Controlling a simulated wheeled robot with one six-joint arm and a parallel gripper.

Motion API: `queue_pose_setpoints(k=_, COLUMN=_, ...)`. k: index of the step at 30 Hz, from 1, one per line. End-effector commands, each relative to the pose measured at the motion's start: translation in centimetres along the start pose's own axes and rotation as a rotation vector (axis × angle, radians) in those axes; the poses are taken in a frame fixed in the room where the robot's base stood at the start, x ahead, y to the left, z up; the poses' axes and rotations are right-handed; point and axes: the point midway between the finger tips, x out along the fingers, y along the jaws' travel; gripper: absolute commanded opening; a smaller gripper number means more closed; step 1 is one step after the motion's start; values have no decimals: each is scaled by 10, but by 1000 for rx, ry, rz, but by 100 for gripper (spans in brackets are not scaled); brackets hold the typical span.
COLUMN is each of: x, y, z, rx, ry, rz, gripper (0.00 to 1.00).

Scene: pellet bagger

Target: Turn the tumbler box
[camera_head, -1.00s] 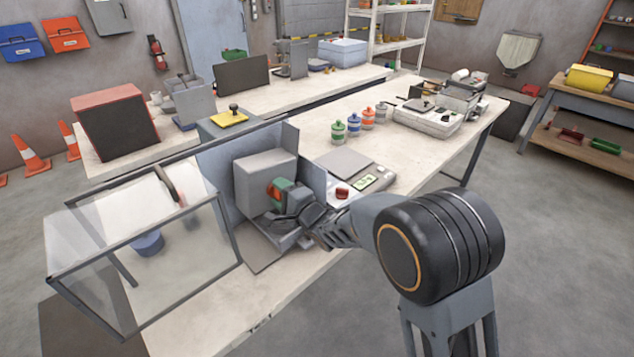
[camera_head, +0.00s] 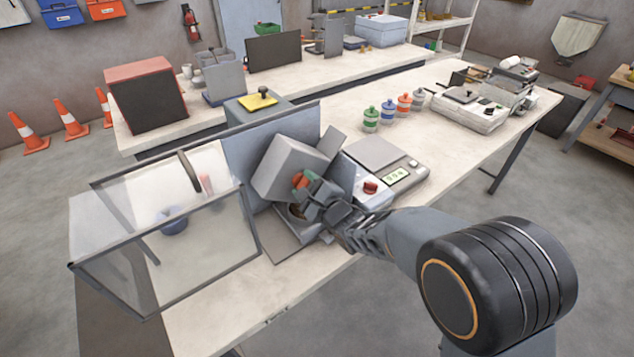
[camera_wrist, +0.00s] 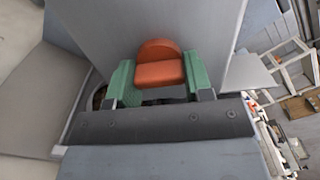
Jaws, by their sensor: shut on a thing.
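The tumbler box (camera_head: 289,169) is a grey box, tilted, in front of a blue-grey upright panel (camera_head: 262,133). My gripper (camera_head: 303,185) is at its front face, shut on an orange-red knob. In the wrist view the green fingertips of my gripper (camera_wrist: 159,82) stand on both sides of the orange knob (camera_wrist: 160,70). The knob sits against the grey box face (camera_wrist: 150,22). The lower part of the box is hidden behind my gripper in the head view.
A clear guard with a dark frame (camera_head: 165,217) stands at the left. A scale (camera_head: 385,165) and a red button (camera_head: 371,187) are at the right. Several lidded jars (camera_head: 388,111) stand behind. A sealer-like machine (camera_head: 467,108) sits at the far right of the bench.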

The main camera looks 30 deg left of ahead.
Motion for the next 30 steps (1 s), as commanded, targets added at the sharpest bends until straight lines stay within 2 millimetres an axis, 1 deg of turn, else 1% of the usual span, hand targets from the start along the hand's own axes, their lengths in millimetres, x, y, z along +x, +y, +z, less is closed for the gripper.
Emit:
queue_pose_setpoints(k=2, x=0, y=3, z=1, rx=3, ry=-4, rz=6, gripper=4)
queue_pose_setpoints(k=12, x=0, y=3, z=1, rx=3, ry=-3, rz=6, gripper=4)
queue_pose_setpoints(k=13, x=0, y=3, z=1, rx=3, ry=-3, rz=6, gripper=50)
queue_pose_setpoints(k=20, x=0, y=1, z=0, rx=3, ry=0, rz=2, gripper=72)
queue_pose_setpoints(k=27, x=-1, y=0, z=-1, rx=3, ry=0, rz=0, gripper=72)
queue_pose_setpoints(k=30, x=-6, y=0, z=-1, rx=3, ry=0, rz=0, gripper=72)
